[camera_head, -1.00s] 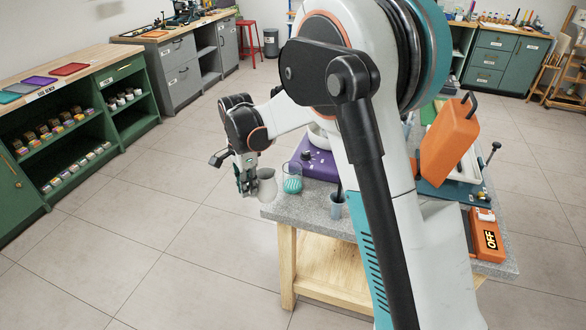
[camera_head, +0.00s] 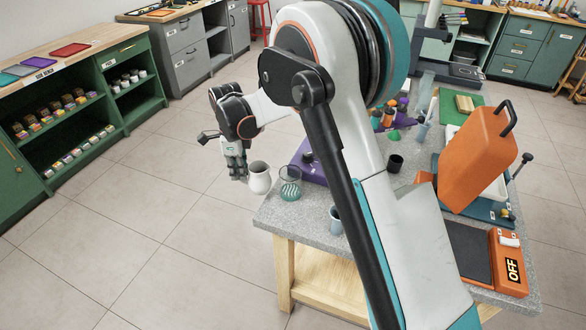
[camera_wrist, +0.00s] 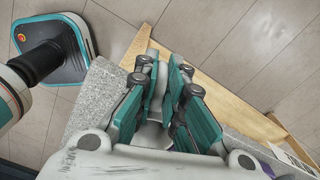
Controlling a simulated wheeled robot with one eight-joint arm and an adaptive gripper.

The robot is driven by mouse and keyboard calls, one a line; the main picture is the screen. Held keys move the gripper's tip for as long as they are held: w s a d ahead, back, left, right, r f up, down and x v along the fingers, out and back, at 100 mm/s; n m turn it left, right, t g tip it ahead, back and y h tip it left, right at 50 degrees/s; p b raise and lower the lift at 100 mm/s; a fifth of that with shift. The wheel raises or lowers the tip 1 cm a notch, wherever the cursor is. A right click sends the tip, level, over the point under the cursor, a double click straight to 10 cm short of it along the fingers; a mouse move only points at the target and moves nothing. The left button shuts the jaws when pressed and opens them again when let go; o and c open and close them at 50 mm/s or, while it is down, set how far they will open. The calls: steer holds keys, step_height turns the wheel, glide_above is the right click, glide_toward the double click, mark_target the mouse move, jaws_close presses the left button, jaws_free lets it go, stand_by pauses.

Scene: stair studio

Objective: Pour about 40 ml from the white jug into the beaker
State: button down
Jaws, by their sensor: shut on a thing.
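The white jug (camera_head: 259,179) is in my gripper (camera_head: 238,167), which is shut on it from the left. The jug looks about upright and hangs at the left edge of the grey worktop, just left of the beaker. The beaker (camera_head: 291,184) is clear glass with teal colour low inside; it stands on the worktop's left corner. I cannot read its level. In the wrist view my gripper's fingers (camera_wrist: 165,95) show with a pale piece of the jug (camera_wrist: 153,133) between them; most of the jug is hidden there.
The grey worktop (camera_head: 300,215) also holds a purple device (camera_head: 313,168) behind the beaker, a blue-grey cup (camera_head: 336,220), a dark cup (camera_head: 395,163), an orange case (camera_head: 478,158) and an orange box marked OFF (camera_head: 509,265). Open floor lies to the left.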

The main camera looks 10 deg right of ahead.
steer(key=shift+s+d+r+y+p, duration=0.1)
steer(key=shift+d+r+y+p, duration=0.3)
steer(key=shift+r, duration=0.2)
steer(key=shift+s+d+r+y+p, duration=0.1)
steer(key=shift+d+r+y+p, duration=0.2)
steer(key=shift+r, duration=0.3)
steer(key=s+d+r+t+y, duration=0.2)
steer(key=d+r+t+y, duration=0.1)
steer(key=d+r+y, duration=0.5)
steer(key=shift+s+r+y, duration=0.2)
steer(key=shift+r+y, duration=0.6)
steer(key=shift+r, duration=0.15)
steer(key=shift+d, duration=0.15)
steer(key=shift+s+d+f+t+y+b, duration=0.2)
steer(key=shift+f+t+y+b, duration=0.1)
steer(key=shift+y+b, duration=0.4)
steer(key=shift+d+y+b, duration=0.25)
steer(key=shift+y+b, duration=0.15)
steer(key=shift+b, duration=0.05)
